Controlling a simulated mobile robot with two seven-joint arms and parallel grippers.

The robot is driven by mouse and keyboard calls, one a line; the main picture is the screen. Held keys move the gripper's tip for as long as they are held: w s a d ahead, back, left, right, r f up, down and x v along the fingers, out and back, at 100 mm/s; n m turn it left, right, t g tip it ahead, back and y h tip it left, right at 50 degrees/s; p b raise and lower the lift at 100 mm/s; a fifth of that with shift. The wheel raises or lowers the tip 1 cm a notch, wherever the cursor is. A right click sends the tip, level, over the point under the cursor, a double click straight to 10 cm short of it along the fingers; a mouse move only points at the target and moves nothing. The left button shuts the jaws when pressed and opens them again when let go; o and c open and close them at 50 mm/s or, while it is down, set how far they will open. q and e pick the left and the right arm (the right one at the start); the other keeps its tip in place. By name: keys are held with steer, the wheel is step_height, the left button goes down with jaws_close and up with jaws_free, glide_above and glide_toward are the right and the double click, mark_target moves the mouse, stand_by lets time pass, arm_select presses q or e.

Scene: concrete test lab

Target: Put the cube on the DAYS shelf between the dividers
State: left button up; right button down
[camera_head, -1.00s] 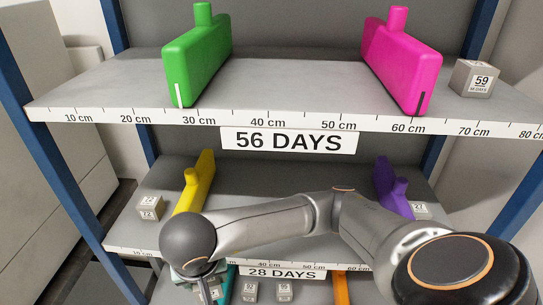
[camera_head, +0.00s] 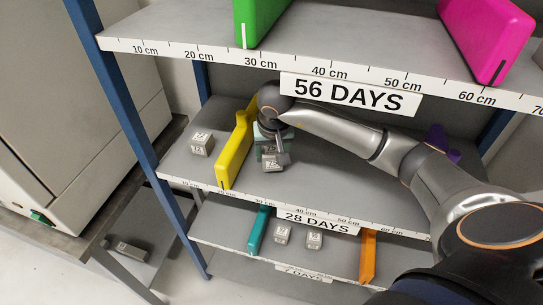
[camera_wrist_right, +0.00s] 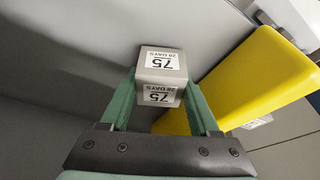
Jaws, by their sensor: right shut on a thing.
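The grey cube (camera_head: 272,163) carries labels reading 75 and 28 DAYS, clear in the right wrist view (camera_wrist_right: 162,66). My right gripper (camera_wrist_right: 161,92) is shut on it, a green finger on each side. In the head view the gripper (camera_head: 271,146) is inside the 28 DAYS shelf (camera_head: 318,185), just right of the yellow divider (camera_head: 236,150). The purple divider (camera_head: 437,137) is farther right, mostly hidden by my right arm. I cannot tell whether the cube touches the shelf. My left gripper is not in view.
Another cube (camera_head: 202,144) stands left of the yellow divider. The 56 DAYS shelf (camera_head: 200,38) above holds green (camera_head: 258,18) and pink (camera_head: 487,38) dividers. The lower shelf has two cubes between teal (camera_head: 258,231) and orange (camera_head: 368,256) dividers. Shelf space right of the held cube looks clear.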

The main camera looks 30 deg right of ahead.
steer(key=shift+a+f, duration=0.1)
steer(key=shift+f, duration=0.6)
steer(key=shift+f, duration=0.2)
steer(key=shift+c, duration=0.6)
jaws_free()
steer(key=shift+s, duration=0.1)
steer(key=shift+r, duration=0.1)
